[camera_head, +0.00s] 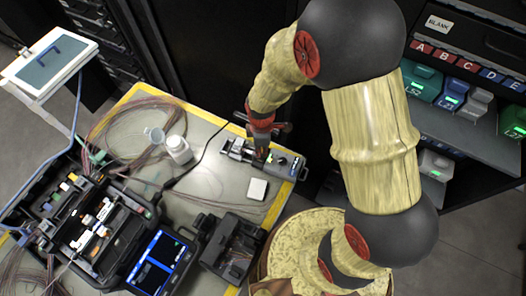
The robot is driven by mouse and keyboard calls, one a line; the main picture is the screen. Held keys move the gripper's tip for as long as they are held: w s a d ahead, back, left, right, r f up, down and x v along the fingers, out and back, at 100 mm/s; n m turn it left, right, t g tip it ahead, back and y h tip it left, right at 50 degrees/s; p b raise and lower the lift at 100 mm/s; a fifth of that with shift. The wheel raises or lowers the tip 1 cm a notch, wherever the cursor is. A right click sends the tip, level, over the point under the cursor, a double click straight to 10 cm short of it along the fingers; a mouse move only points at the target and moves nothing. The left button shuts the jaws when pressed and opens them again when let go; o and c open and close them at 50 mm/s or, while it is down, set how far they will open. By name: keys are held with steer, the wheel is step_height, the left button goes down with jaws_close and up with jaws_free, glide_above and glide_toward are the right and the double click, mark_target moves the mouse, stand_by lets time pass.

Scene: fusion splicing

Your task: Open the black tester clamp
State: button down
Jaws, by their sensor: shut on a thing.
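A grey tester (287,164) with a dark end panel lies on the workbench, towards its right edge. My gripper (261,150) reaches down from above onto the left-middle part of the tester, where the black clamp would be. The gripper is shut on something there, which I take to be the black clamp. The fingertips and my arm hide most of the clamp, so I cannot tell whether its lid is up or down.
A black splicing case (163,262) with a lit screen fills the bench's front left. A dark device (232,247) stands beside it. A white bottle (179,150), coiled cables (127,122) and a small white box (258,189) lie nearby. A rack (468,140) stands at right.

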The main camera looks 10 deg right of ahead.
steer(key=shift+w+r, duration=0.1)
steer(key=shift+w+d+r+p, duration=0.15)
steer(key=shift+w+r+p, duration=0.1)
steer(key=shift+r+p, duration=0.25)
stand_by(0.3)
step_height(320, 180, up, 8)
steer(key=w+d+p, duration=0.1)
steer(key=w+p, duration=0.1)
steer(key=p, duration=0.3)
steer(key=shift+w+d+p, duration=0.25)
steer(key=shift+d+p, duration=0.1)
stand_by(1.0)
